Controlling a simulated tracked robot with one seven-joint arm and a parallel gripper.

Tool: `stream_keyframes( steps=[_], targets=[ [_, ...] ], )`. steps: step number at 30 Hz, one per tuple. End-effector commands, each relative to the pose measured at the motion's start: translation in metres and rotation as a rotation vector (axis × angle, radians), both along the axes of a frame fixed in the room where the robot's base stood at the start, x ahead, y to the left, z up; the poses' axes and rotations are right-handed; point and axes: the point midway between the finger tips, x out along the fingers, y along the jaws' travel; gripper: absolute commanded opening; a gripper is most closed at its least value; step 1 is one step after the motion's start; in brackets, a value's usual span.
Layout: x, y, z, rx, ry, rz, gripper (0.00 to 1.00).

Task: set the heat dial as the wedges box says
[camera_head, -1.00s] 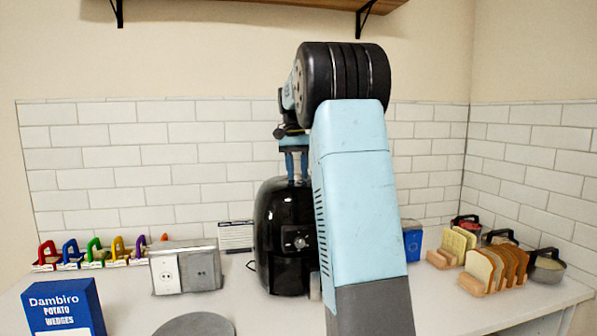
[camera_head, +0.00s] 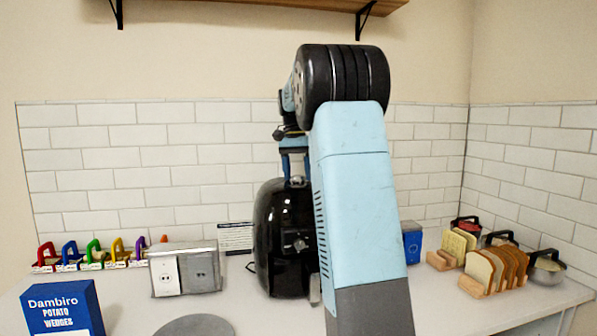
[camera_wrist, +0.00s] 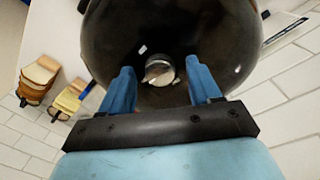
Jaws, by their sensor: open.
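In the wrist view the dial lies between and just beyond the blue fingers of my gripper (camera_wrist: 164,88). The gripper is open, with a gap on both sides of the dial. In the head view my gripper (camera_head: 295,165) is at the top of the air fryer, partly hidden by my arm. The wedges box (camera_head: 62,308), dark blue and marked "Dambiro Potato Wedges", stands at the lower left. Any setting on it is not readable.
A socket box (camera_head: 185,270) and a small printed card (camera_head: 236,237) stand left of the fryer. Several coloured padlock-like items (camera_head: 95,253) line the back left. A grey disc (camera_head: 195,326) lies in front.

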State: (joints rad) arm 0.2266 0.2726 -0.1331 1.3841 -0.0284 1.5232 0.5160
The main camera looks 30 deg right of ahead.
Motion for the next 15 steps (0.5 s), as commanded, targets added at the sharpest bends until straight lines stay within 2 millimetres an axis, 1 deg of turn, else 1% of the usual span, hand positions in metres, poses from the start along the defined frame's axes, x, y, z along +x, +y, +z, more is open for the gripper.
stream_keyframes(
  steps=[5,8,15],
  targets=[
    [0.001,0.0,0.008,0.0,-0.001,0.0,0.62],
    [0.002,0.001,0.022,-0.001,-0.002,0.0,0.62],
    [0.005,0.003,0.069,-0.001,-0.002,0.0,0.62]
  ],
)
